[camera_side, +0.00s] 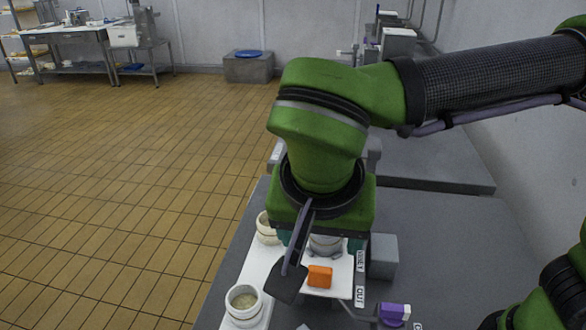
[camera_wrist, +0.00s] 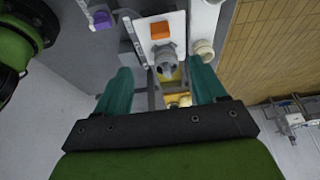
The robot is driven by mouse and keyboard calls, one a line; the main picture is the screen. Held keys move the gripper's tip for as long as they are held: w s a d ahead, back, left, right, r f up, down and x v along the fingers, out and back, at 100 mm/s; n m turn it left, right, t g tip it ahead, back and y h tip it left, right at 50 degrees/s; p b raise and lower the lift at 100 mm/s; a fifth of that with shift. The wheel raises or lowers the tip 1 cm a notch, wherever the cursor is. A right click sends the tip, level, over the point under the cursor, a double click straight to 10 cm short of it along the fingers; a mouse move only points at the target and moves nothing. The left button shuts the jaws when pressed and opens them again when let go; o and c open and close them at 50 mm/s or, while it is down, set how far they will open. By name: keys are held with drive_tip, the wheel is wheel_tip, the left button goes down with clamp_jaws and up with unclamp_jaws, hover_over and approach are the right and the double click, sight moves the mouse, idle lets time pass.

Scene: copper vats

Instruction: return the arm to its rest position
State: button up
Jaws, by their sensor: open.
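My gripper (camera_wrist: 160,68) shows two teal fingers spread apart with nothing held between them in the wrist view. In the side view my gripper (camera_side: 320,242) points down over the work table, and the wrist and a dark bracket partly hide its fingers. Whether the fingers touch anything is not clear. My arm reaches in from the right.
An orange block (camera_side: 319,277) lies on a white board beside a label. Cream jars stand at the near left (camera_side: 243,304) and behind (camera_side: 266,230). The tiled floor (camera_side: 120,200) is clear.

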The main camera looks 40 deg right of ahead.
drive_tip(key=d+f+n+t+y, duration=0.1)
drive_tip(key=d+n+t+y, duration=0.1)
drive_tip(key=d, duration=1)
drive_tip(key=s+d+f+n+t+y, duration=0.1)
drive_tip(key=d+n+t+y, duration=0.1)
drive_tip(key=d, duration=1)
drive_tip(key=shift+d+f+n+y, duration=0.25)
drive_tip(key=shift+f+n+y, duration=0.1)
drive_tip(key=shift+n+y, duration=0.2)
